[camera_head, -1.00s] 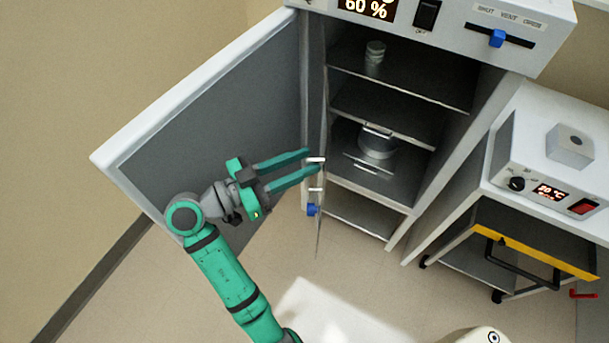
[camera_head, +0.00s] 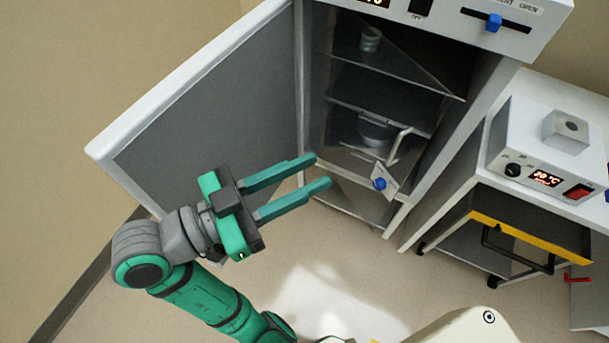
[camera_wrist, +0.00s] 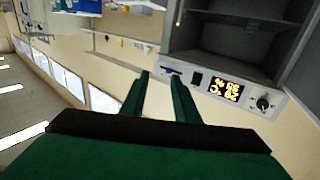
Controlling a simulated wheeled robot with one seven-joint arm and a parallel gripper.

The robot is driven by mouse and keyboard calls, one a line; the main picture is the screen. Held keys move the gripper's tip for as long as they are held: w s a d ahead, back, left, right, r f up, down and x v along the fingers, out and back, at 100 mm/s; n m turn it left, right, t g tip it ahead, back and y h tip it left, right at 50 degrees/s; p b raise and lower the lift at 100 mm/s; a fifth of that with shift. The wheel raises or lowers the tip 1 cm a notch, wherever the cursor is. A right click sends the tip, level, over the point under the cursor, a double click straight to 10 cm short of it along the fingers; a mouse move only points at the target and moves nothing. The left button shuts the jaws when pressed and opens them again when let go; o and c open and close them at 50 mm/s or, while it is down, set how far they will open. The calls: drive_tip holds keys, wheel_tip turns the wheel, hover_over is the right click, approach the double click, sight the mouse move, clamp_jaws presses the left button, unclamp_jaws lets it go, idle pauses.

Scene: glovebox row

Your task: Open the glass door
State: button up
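The glass door is a clear pane hinged at the left side of the cabinet opening. It stands partly across the opening, and how far ajar is hard to tell. Its pale bar handle (camera_head: 399,147) and a small plate with a blue knob (camera_head: 380,184) are near its free edge. My gripper (camera_head: 322,170) is left of the handle, apart from it, with fingers spread and nothing between them. The fingers also show in the wrist view (camera_wrist: 162,82), pointing toward the cabinet front; the glass door cannot be made out there.
The cabinet's grey outer door (camera_head: 215,110) stands wide open on the left, behind my gripper. Jars stand on the shelves inside. A white heater unit (camera_head: 545,180) and a yellow-edged drawer (camera_head: 530,232) are at the right. Floor in front is clear.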

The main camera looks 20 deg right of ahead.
drive_tip(key=shift+s+a+r, duration=0.15)
drive_tip(key=shift+s, duration=0.25)
